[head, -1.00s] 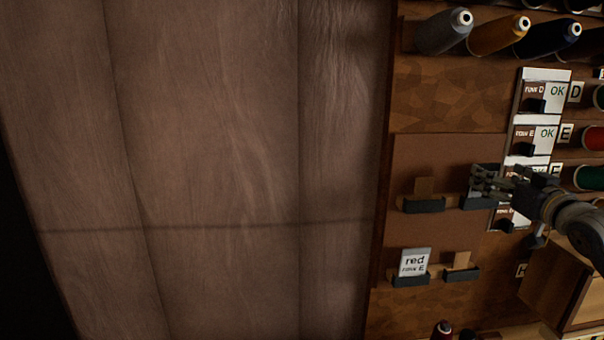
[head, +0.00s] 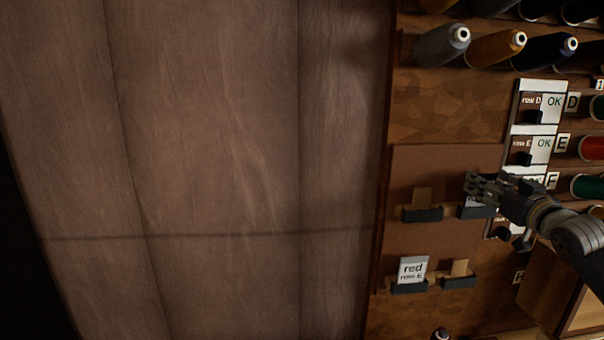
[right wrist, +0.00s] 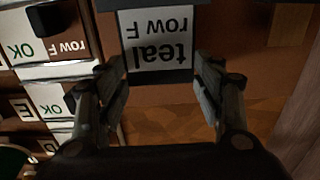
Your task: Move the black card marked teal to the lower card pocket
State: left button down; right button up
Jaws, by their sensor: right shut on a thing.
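The black card marked "teal row F" (right wrist: 158,40) has a white label that reads upside down in the right wrist view. In the head view only a pale bit of it (head: 473,200) shows, at the upper right pocket (head: 477,212). My right gripper (head: 472,186) is shut on the card, with a finger at each side edge. The card's lower end is hidden in the wrist view. Of the two lower pockets, the left one (head: 408,288) holds a white card marked "red row E" (head: 412,268). The right one (head: 458,283) shows only a tan backing. My left gripper is not in view.
The upper left pocket (head: 422,215) holds no card. A strip of row labels marked OK (head: 544,101) runs down the right of the pockets. Thread cones (head: 441,46) line the top, and spools stand at far right. A plain wooden panel (head: 220,150) fills the left.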

jog(key=shift+r, duration=0.15)
notch_tip(320, 180, up, 5)
jog(key=p, duration=0.4)
jog(key=shift+p, duration=0.35)
jog(key=shift+f, duration=0.2)
dwell(0.6)
